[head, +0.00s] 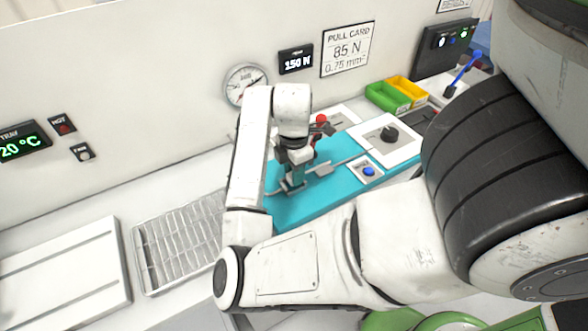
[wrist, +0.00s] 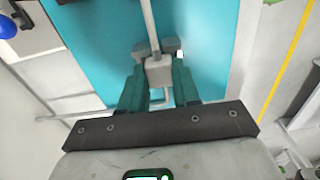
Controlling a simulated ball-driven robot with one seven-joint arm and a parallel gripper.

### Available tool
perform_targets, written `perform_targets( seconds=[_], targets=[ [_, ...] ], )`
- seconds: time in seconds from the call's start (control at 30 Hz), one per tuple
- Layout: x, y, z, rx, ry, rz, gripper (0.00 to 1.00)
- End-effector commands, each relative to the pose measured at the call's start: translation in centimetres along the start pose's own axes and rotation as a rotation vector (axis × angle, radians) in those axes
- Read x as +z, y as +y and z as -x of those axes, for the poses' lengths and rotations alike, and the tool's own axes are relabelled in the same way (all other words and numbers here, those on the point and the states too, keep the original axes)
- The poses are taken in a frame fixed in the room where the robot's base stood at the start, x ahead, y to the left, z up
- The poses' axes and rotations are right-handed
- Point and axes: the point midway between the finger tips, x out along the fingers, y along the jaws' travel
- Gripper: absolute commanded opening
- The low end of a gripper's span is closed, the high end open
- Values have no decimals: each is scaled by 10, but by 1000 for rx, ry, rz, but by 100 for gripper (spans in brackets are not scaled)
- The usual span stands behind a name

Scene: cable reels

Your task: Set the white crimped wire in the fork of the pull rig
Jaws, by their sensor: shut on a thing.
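The pull rig is a teal base (head: 330,200) on the bench, with a thin rod and a small grey block (head: 322,169) on top. My gripper (head: 292,184) points down over its left part. In the wrist view, my gripper (wrist: 158,78) has its two green fingers drawn close on either side of a pale grey block (wrist: 158,72) with a rod (wrist: 148,22) running away from it. It is shut on the white crimped wire, which is mostly hidden; a small white bit (wrist: 180,54) shows beside the right fingertip. I cannot tell whether the wire sits in the fork.
A slotted metal tray (head: 180,245) lies left of the rig. A white plate with a black knob (head: 389,134) and a blue button (head: 369,171) are right of my gripper. A red knob (head: 320,119) stands behind it. Green (head: 386,98) and yellow (head: 408,90) bins stand further back.

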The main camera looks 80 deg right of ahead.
Motion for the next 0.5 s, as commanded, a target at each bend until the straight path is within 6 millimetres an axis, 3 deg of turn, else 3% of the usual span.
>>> perform_targets(
  seconds=[0.5],
  targets=[
    [0,0,-15,0,-1,1,0]
  ],
)
